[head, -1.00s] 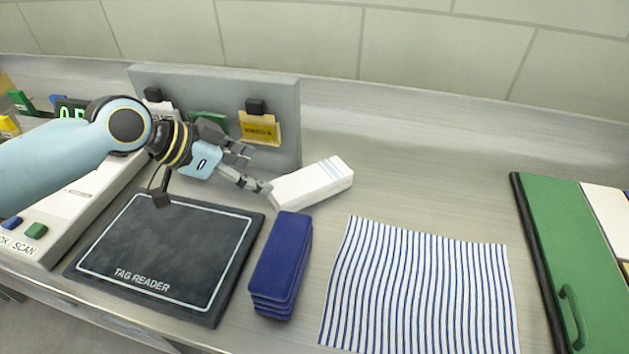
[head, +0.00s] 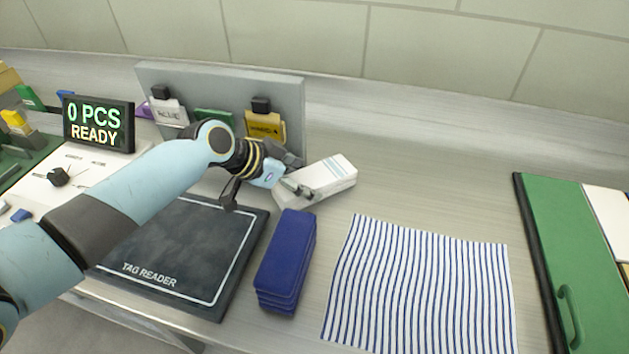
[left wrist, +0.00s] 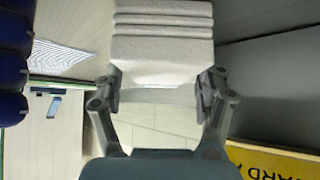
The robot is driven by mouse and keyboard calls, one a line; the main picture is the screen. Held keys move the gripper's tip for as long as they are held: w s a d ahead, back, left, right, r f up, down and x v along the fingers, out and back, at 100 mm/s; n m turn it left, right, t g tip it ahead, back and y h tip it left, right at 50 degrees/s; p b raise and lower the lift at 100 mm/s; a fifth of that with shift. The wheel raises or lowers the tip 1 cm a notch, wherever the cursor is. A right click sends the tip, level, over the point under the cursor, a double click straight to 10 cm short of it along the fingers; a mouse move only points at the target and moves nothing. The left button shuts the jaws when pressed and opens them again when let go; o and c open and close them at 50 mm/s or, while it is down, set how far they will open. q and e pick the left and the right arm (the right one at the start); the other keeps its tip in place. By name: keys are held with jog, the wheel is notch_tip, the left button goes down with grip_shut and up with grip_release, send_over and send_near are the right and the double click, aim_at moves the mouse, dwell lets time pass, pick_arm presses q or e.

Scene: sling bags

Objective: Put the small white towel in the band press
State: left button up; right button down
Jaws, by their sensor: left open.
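The small white towel (head: 330,180) is a folded white block with pale blue stripes, lying on the metal counter behind the blue towels. In the left wrist view its folded layers (left wrist: 163,45) show ahead of and between the fingers. My left gripper (head: 297,188) is open at the towel's left end, partly covering it. In the left wrist view the open fingers (left wrist: 160,92) stand at either side of the towel's near end; contact is unclear. My right gripper is not in view. I cannot identify the band press with certainty.
A stack of blue towels (head: 283,262) stands close in front of the white towel. A striped cloth (head: 420,285) lies right of it. A grey upright board with tags (head: 288,90) is behind my gripper. The tag reader (head: 215,285) lies left; a green handled panel (head: 560,240) is right.

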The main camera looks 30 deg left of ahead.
pick_arm(q)
jog(key=shift+c, duration=0.3)
jog(key=c, duration=1.1)
jog(key=shift+o, duration=0.2)
jog(key=shift+r, duration=0.15)
